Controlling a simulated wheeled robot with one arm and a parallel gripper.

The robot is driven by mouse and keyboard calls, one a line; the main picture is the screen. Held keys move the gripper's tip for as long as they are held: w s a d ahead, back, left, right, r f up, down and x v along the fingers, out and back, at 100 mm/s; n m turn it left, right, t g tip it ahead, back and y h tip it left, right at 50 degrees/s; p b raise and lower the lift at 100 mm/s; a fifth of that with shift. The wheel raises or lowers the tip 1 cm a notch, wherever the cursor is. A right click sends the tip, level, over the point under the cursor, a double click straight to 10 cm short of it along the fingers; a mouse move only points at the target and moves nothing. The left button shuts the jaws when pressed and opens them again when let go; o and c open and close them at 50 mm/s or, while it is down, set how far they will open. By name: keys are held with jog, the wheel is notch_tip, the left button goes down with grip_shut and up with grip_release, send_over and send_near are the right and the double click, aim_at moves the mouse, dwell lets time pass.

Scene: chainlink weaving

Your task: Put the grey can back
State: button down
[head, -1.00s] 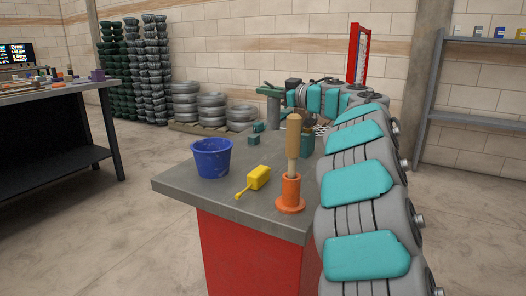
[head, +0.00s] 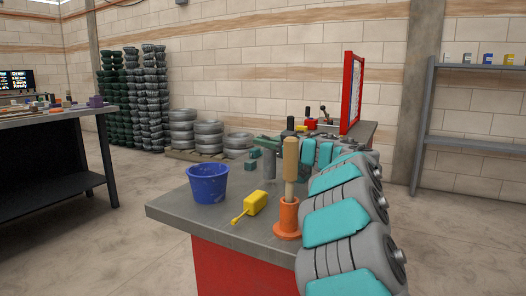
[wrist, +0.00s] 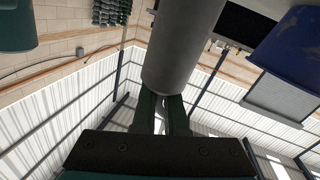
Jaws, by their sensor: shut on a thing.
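The grey can (wrist: 183,45) is a plain grey cylinder, held between the dark green fingers of my gripper (wrist: 163,100) in the wrist view. In the head view my gripper (head: 268,146) is beyond the workbench's wooden-handled tool, with the grey can (head: 269,166) hanging roughly upright from it. The can appears close behind the grey benchtop; I cannot tell whether it touches anything. My arm hides part of the bench's right side.
The workbench (head: 180,212) carries a blue bucket (head: 208,184), a yellow tool (head: 251,206) and an orange holder (head: 287,219) with a wooden handle. A red-framed board (head: 350,92) stands farther back. Floor left of the bench is clear.

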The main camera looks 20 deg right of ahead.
jog(key=shift+f+p, duration=0.7)
jog(key=shift+f, duration=0.15)
jog(key=shift+f, duration=0.1)
jog(key=c, duration=1)
grip_release()
jog(key=shift+o, duration=0.2)
jog(key=shift+f+b, duration=0.3)
jog(key=shift+b, duration=0.6)
